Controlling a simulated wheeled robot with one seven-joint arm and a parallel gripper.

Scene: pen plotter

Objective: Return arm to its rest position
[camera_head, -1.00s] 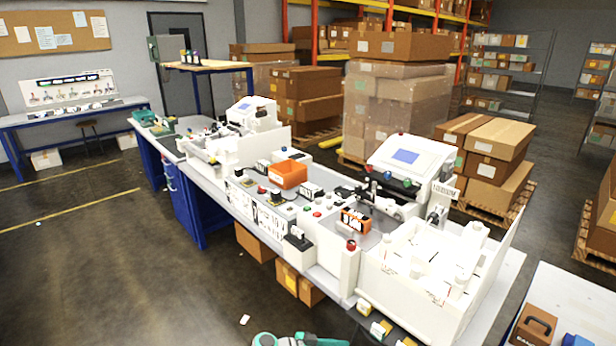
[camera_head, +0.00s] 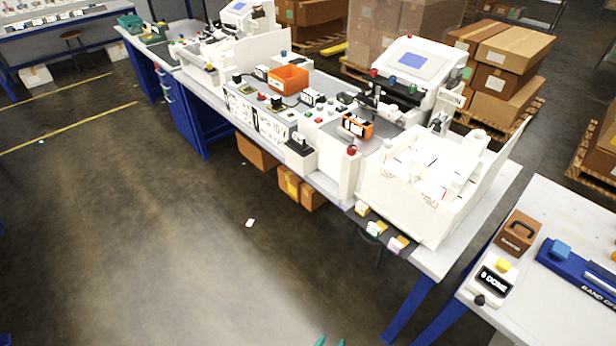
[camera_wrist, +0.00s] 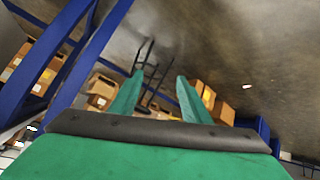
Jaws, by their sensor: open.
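My gripper (camera_wrist: 158,100) shows in the wrist view with its two green fingers apart and nothing between them. Beyond the fingers are the floor and boxes under the bench, so it is clear of the work surface. The pen plotter bench (camera_head: 330,178) runs diagonally across the head view. An orange device (camera_head: 356,125) sits on it in front of a white console with a screen (camera_head: 411,62).
A white open-topped enclosure (camera_head: 405,195) stands at the bench's near end. A side table (camera_head: 545,222) at right holds a brown box (camera_head: 519,232) and a blue tool (camera_head: 580,268). Cardboard boxes (camera_head: 300,187) lie under the bench. Blue legs (camera_wrist: 75,60) are close by in the wrist view.

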